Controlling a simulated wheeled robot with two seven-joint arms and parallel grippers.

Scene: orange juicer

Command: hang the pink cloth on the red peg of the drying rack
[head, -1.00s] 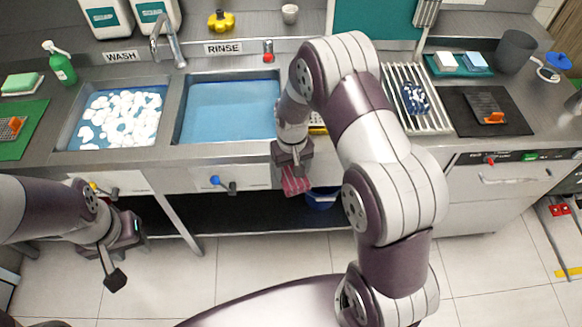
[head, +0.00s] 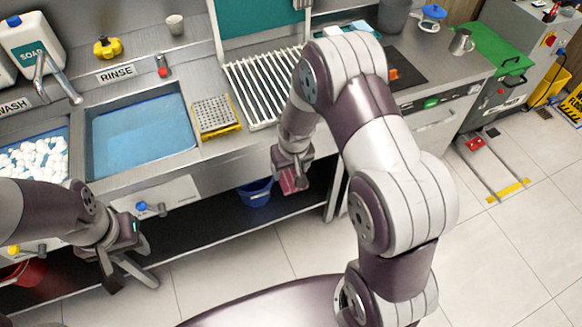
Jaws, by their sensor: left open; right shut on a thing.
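The pink cloth (head: 290,183) is a small dark pink bundle hanging just below my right gripper (head: 291,168). That gripper is shut on it, in front of the counter's front edge and above the floor. My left gripper (head: 124,272) is open and empty at the lower left, in front of the counter. I cannot make out a drying rack with a red peg in this view. A white slatted draining rack (head: 250,90) lies on the counter, partly hidden by my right arm.
A sink of blue water (head: 140,130) and one with white foam (head: 35,160) are set into the counter. A yellow-edged grater-like tray (head: 215,116) lies between sink and slats. A blue bucket (head: 255,192) stands below. The floor at right is largely clear.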

